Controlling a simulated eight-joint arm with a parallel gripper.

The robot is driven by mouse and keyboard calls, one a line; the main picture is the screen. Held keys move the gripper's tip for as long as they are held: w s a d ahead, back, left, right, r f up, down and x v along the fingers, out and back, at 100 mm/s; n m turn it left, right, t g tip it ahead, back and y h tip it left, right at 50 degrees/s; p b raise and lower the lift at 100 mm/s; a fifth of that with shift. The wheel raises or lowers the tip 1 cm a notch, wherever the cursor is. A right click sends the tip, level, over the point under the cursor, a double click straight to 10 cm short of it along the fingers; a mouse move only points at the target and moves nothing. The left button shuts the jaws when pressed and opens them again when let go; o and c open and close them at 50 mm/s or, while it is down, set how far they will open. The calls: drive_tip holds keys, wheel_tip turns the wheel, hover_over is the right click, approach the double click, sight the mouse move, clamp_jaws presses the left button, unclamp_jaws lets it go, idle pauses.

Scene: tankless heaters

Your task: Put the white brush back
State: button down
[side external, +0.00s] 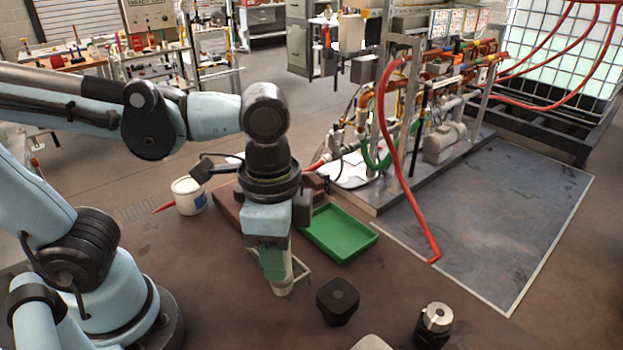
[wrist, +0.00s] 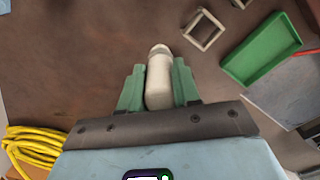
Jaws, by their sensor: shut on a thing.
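My gripper (side external: 273,265) points down at the lower middle of the side external view. In the wrist view its green fingers (wrist: 159,88) are shut on a white, rounded object, which looks like the white brush (wrist: 159,72). Its pale lower end also shows below the fingers in the side external view (side external: 284,288). The fingers hide part of its sides, and no bristles can be made out. A small open square frame (side external: 303,272), pale grey, stands just right of the held object. The frame is also ahead and right in the wrist view (wrist: 203,30), apart from the brush.
A green tray (side external: 338,234) lies right of my gripper. A black square-topped object (side external: 338,300) and a black-and-metal cylinder (side external: 434,322) stand in front. A white bucket (side external: 188,196) is behind left. A red hose (side external: 388,130) hangs at right. Yellow cable (wrist: 32,146) lies lower left.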

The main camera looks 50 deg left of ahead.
drive_tip(key=shift+w+a+f, duration=0.9)
drive_tip(key=shift+a+f, duration=0.05)
drive_tip(key=shift+f, duration=0.5)
drive_tip(key=shift+w+a+f, duration=0.9)
drive_tip(key=shift+w+f, duration=0.05)
drive_tip(key=shift+f, duration=0.5)
drive_tip(key=shift+w+a+f, duration=0.9)
drive_tip(key=shift+a+f, duration=0.05)
drive_tip(key=shift+f, duration=0.5)
drive_tip(key=c, duration=0.8)
unclamp_jaws()
drive_tip(key=shift+f, duration=0.15)
wheel_tip(320, 180, up, 12)
drive_tip(key=w+a+f+n+t, duration=0.2)
drive_tip(key=a+n+t, duration=0.4)
drive_tip(key=n, duration=0.3)
drive_tip(key=shift+w+a+f+t, duration=0.2)
drive_tip(key=shift+w+f+t, duration=0.1)
drive_tip(key=shift+f+t, duration=0.25)
